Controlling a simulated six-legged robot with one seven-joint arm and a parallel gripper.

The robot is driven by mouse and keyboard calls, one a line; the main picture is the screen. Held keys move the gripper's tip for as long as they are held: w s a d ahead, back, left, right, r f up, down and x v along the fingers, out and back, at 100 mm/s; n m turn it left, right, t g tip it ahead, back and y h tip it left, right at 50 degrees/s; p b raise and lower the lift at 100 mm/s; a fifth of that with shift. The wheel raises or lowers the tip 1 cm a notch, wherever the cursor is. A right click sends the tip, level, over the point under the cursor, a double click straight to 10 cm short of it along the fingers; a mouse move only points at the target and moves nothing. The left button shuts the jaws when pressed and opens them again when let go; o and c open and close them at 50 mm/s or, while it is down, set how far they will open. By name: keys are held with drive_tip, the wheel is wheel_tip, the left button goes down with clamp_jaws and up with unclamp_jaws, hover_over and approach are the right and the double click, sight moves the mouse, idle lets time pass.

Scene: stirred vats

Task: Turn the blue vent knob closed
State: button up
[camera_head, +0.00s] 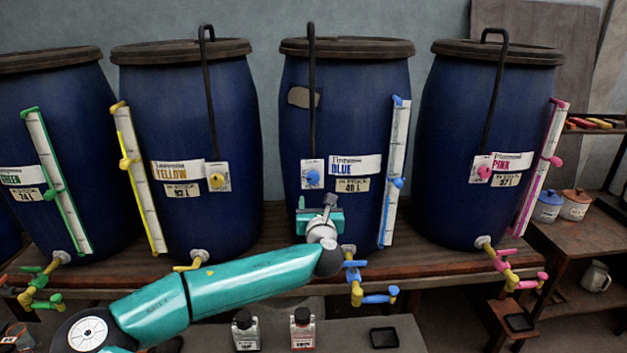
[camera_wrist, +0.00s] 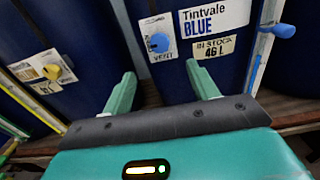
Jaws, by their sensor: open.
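The blue vent knob (camera_head: 313,177) is a small round knob on a white plate on the front of the blue-labelled vat (camera_head: 345,110). In the wrist view the knob (camera_wrist: 159,43) shows above and between the two fingers, on a plate marked VENT. My gripper (camera_head: 318,212) is in front of this vat, a little below the knob. In the wrist view my gripper (camera_wrist: 162,82) has its teal fingers spread apart with nothing between them. The fingers look apart from the knob. The angle of the knob's pointer is too small to tell.
The yellow-labelled vat (camera_head: 185,110) stands left and the pink-labelled vat (camera_head: 485,130) right, on a wooden bench (camera_head: 430,264). A blue gauge (camera_head: 394,170) stands right of the knob. A blue tap (camera_head: 375,298) juts out below. Small bottles (camera_head: 302,329) stand in front.

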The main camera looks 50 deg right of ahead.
sight(313, 178)
drive_tip(key=x, duration=1.3)
drive_tip(key=shift+w+d, duration=0.2)
drive_tip(key=shift+w, duration=0.15)
drive_tip(key=c, duration=1)
